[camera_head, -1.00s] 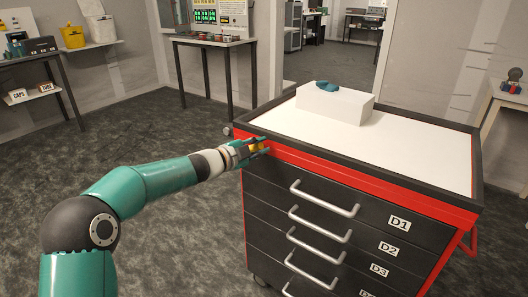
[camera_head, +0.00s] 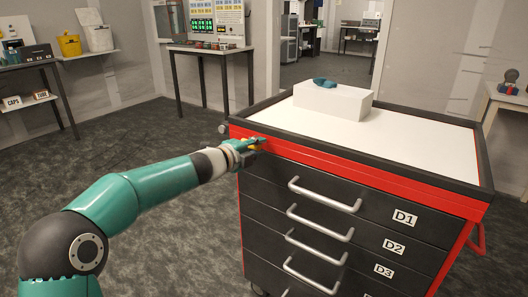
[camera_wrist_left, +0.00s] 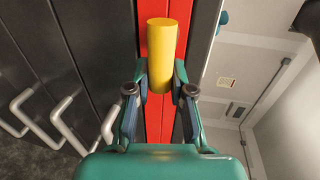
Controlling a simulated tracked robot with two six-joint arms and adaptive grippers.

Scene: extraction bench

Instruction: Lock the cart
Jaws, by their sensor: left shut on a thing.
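The cart (camera_head: 330,190) is a red and black drawer cabinet with a white top, standing at the right of the head view. A yellow cylindrical knob (camera_wrist_left: 163,55) stands out from the cart's red front band (camera_wrist_left: 154,115) in the left wrist view. My left gripper (camera_head: 252,145) is at the cart's upper left front corner. In the left wrist view my left gripper (camera_wrist_left: 161,85) has a finger on each side of the yellow knob and is shut on it. In the head view the gripper mostly hides the knob. My right gripper is not in view.
A white box (camera_head: 333,101) with a teal item (camera_head: 325,83) on it stands on the cart top. Silver drawer handles (camera_head: 325,194) stick out from the front, below the left gripper. The carpet (camera_head: 150,130) left of the cart is clear.

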